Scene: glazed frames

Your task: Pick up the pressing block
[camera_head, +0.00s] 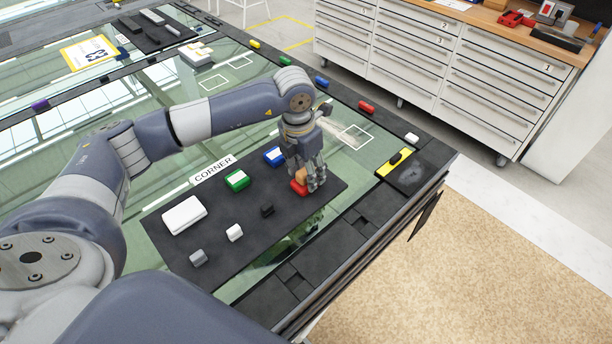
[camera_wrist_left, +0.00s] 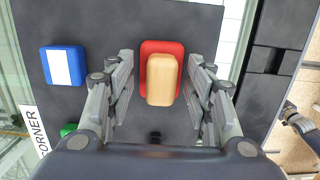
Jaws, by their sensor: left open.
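What looks like the pressing block is a red block (camera_head: 297,189) with a tan upper part, on the dark mat (camera_head: 215,245) near its right end. In the left wrist view the red base (camera_wrist_left: 147,48) shows around the tan top (camera_wrist_left: 161,80). My left gripper (camera_head: 307,180) points down over it, open. In the left wrist view its fingers (camera_wrist_left: 161,65) stand on either side of the block, with a gap visible on both sides. In the head view the fingers partly hide the block.
On the mat are a blue block (camera_head: 273,156), a green block (camera_head: 236,180), a large white block (camera_head: 184,215) and small white, grey and black blocks. A "CORNER" label (camera_head: 213,169) lies at its edge. A yellow-and-black item (camera_head: 394,161) is to the right.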

